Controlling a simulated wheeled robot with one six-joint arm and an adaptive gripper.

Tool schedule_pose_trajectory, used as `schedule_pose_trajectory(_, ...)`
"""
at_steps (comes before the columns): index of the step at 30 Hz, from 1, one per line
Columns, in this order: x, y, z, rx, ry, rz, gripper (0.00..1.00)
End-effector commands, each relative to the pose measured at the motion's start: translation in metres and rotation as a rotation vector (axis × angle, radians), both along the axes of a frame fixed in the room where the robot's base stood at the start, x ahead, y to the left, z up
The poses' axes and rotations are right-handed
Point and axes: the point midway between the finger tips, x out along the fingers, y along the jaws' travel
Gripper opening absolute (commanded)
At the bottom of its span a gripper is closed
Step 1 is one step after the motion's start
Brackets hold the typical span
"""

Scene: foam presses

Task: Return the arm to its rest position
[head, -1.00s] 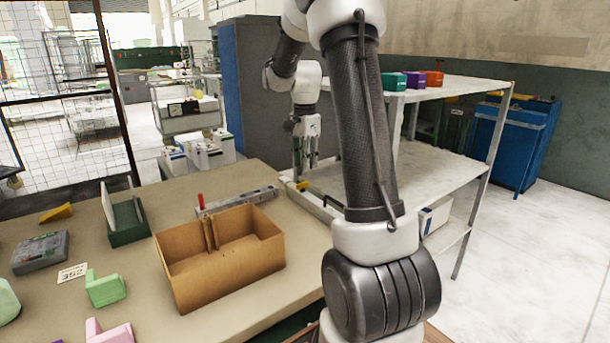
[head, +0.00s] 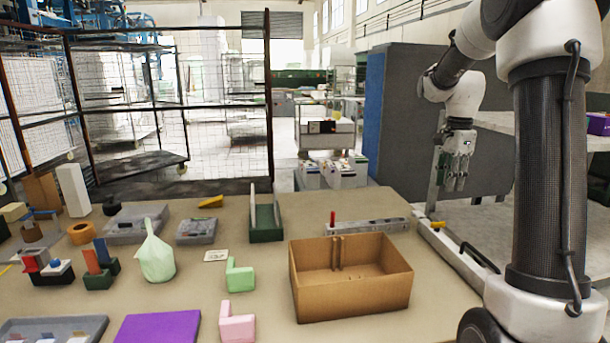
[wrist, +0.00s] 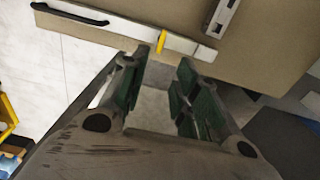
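My gripper (head: 455,180) hangs at the end of my bent arm, to the right of the work table (head: 310,205) in the head view. Its fingers point down, and it is clear of the things on the table. In the wrist view my gripper (wrist: 160,75) shows two fingers with green pads standing apart. Nothing is held between them. The table's edge, with a white strip (wrist: 120,24) and a yellow piece (wrist: 161,41) on it, lies beyond the fingertips.
An open cardboard box (head: 350,303) and a grey metal bar (head: 375,226) lie near the table's right side. Several foam pieces, such as a green one (head: 240,279), lie left. A dark cabinet (head: 410,110) stands behind my gripper, and a shelf (head: 500,122) stands right.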

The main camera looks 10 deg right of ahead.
Motion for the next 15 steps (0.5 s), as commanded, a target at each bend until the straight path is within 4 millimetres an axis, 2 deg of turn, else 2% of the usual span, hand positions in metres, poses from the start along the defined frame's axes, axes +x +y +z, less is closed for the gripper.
schedule_pose_trajectory(4, 0.002, 0.0, -0.001, -0.003, -0.008, 0.156, 0.3)
schedule_pose_trajectory(7, -0.011, 0.003, -0.018, 0.01, 0.018, 0.331, 0.3)
schedule_pose_trajectory(10, -0.037, 0.012, -0.025, 0.02, 0.032, 0.524, 0.3)
schedule_pose_trajectory(15, -0.089, 0.043, -0.014, 0.008, 0.009, 0.86, 0.3)
